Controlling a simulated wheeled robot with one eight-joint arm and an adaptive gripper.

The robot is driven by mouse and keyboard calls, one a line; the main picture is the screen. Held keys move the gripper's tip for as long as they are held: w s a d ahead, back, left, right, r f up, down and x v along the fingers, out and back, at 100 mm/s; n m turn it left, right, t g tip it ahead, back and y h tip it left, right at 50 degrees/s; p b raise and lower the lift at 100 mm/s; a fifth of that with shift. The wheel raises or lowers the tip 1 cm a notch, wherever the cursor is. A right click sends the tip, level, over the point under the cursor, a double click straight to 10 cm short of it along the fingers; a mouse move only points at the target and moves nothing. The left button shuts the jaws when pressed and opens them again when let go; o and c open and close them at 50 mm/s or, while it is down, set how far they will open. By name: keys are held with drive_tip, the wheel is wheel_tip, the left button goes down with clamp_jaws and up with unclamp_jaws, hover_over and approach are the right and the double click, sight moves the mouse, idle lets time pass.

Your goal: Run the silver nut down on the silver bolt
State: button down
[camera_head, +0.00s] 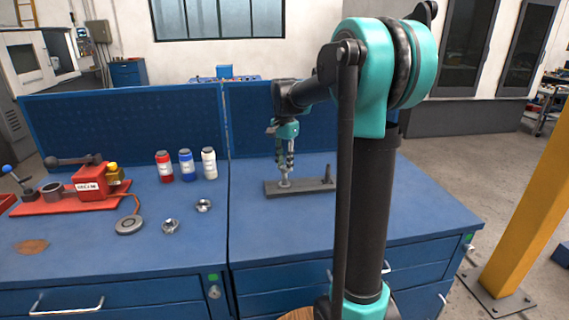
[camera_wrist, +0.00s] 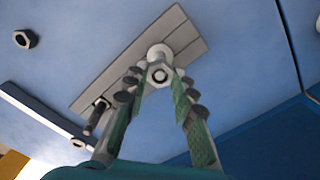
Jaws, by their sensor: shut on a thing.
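A grey plate (camera_head: 305,188) lies on the blue bench top; it crosses the upper wrist view (camera_wrist: 95,87). A dark bolt (camera_head: 328,173) stands upright at its right end, and it also shows in the wrist view (camera_wrist: 96,117). My gripper (camera_head: 285,177) points down over the plate's left end. In the wrist view, my gripper (camera_wrist: 160,80) is shut on the silver nut (camera_wrist: 160,73), its fingertips on either side. The silver bolt (camera_wrist: 158,52) shows as a pale round part just behind the nut. The nut hides most of the bolt, so its threading cannot be told.
A red fixture (camera_head: 85,190) and a grey disc (camera_head: 129,225) are farther left. A blue pegboard (camera_head: 125,125) closes the back.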

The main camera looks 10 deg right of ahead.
drive_tip(key=m, duration=0.3)
drive_tip(key=shift+m, duration=0.4)
drive_tip(key=m, duration=0.9)
drive_tip(key=shift+m, duration=0.4)
drive_tip(key=m, duration=0.3)
drive_tip(key=shift+m, duration=0.4)
drive_tip(key=c, duration=1.5)
unclamp_jaws()
